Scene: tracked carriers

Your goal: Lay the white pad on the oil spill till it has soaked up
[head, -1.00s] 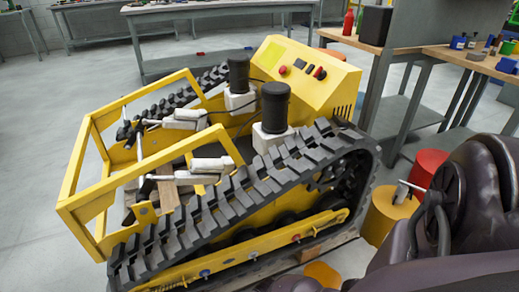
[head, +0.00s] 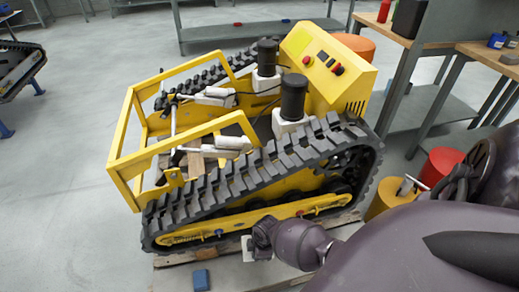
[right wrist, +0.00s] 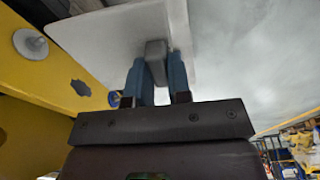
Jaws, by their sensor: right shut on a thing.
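My right gripper (head: 256,244) is low beside the near track of the yellow carrier, at the lower middle of the head view. It is shut on the white pad (head: 246,249), mostly hidden there behind the gripper. In the right wrist view the blue fingers (right wrist: 158,78) hold a grey block on the pad's face, and the white pad (right wrist: 105,45) spreads out beyond them as a flat sheet, with yellow bodywork close by at left. I cannot make out the oil spill in either view. My left gripper is not in view.
The yellow tracked carrier (head: 345,75) stands on a low wooden pallet (head: 172,260). A small blue block (head: 201,280) lies in front of it.

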